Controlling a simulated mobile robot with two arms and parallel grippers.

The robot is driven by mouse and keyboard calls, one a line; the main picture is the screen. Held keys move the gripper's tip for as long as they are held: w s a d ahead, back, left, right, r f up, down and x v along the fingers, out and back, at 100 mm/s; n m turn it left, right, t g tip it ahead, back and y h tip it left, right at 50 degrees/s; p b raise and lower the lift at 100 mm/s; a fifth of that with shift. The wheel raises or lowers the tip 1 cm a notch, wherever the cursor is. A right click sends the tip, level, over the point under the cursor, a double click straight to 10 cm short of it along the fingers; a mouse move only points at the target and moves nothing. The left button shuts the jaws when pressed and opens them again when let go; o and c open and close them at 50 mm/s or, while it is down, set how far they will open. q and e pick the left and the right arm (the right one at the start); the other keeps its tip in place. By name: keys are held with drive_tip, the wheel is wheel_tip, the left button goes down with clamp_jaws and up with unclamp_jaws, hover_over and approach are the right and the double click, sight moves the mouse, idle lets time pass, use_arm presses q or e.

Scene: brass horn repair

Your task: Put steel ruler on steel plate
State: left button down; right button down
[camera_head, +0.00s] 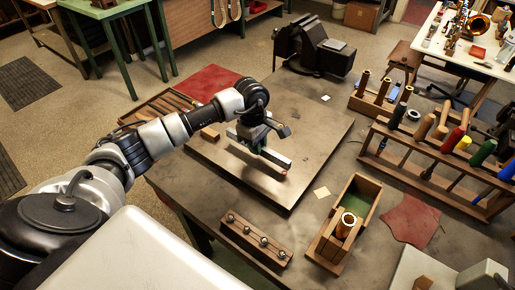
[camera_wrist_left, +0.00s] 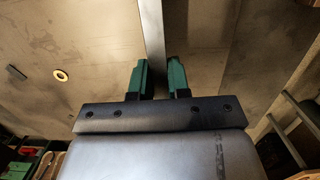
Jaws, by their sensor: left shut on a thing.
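My left gripper (camera_head: 262,150) is shut on the steel ruler (camera_head: 276,158), a long grey bar held over the steel plate (camera_head: 315,135). The plate is a large flat sheet on the workbench. In the left wrist view, the green fingertips of the gripper (camera_wrist_left: 158,78) close on both sides of the ruler (camera_wrist_left: 153,30), which runs away to the top edge. Part of the ruler is hidden behind the gripper and wrist in the head view. I cannot tell whether the ruler touches the plate. My right gripper is not in view.
A black vise (camera_head: 315,50) stands behind the plate. A tool rack (camera_head: 430,180) with several handles is at right. A wooden box (camera_head: 358,192) and a block with several studs (camera_head: 254,241) lie in front. A red cloth (camera_head: 208,84) lies behind my left arm.

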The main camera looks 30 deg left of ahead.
use_arm(q)
wheel_tip(320, 180, down, 2)
drive_tip(key=shift+f+p, duration=0.1)
drive_tip(key=shift+p, duration=0.35)
drive_tip(key=shift+f, duration=0.35)
drive_tip(key=c, duration=1.1)
unclamp_jaws()
drive_tip(key=shift+r, duration=0.25)
drive_tip(key=r+b, duration=0.1)
drive_tip(key=r, duration=0.3)
drive_tip(key=a+r+b, duration=0.1)
drive_tip(key=r, duration=0.2)
drive_tip(key=r+b, duration=0.2)
drive_tip(key=r, duration=0.2)
drive_tip(key=shift+a+r, duration=0.2)
drive_tip(key=shift+r, duration=0.15)
